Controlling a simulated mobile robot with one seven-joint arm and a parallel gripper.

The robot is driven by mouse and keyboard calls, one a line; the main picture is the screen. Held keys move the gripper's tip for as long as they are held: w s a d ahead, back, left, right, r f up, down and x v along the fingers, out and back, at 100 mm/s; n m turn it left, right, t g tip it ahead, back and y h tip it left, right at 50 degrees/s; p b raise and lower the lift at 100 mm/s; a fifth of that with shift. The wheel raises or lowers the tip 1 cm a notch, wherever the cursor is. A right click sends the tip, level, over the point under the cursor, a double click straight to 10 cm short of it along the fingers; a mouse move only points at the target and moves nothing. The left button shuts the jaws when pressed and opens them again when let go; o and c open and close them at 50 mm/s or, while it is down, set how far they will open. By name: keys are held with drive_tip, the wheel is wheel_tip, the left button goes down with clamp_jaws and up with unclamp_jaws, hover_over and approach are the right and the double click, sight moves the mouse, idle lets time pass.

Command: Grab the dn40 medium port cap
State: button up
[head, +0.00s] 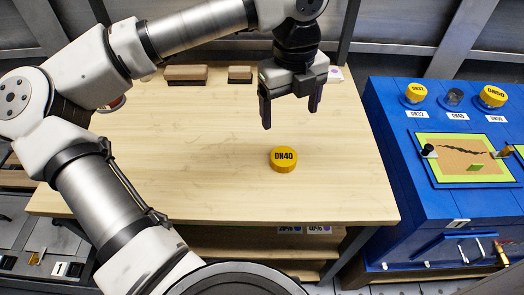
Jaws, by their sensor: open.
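The DN40 port cap (284,160) is a round yellow cap with black "DN40" lettering on its top. It lies flat on the wooden table (190,160), near the middle, with bare wood around it. My gripper (290,118) points down above the table, behind the cap in the head view. Its two dark fingers are spread apart and nothing shows between them. The gripper and the cap are apart.
Brown blocks (186,74) lie at the table's back edge. At right stands a blue cabinet (400,160) with a yellow DN32 cap (416,92), an uncapped DN40 port (454,98) and a larger yellow cap (492,96). The table's front is clear.

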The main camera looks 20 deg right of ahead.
hover_over(284, 156)
drive_tip(key=f, duration=0.8)
drive_tip(key=shift+s+a+f+p, duration=0.1)
drive_tip(key=shift+a+f+p, duration=0.1)
drive_tip(key=shift+f+p, duration=0.2)
drive_tip(key=shift+d+f+p, duration=0.2)
drive_tip(key=shift+f+p, duration=0.55)
drive_tip(key=shift+f, duration=1.85)
drive_tip(key=c, duration=1)
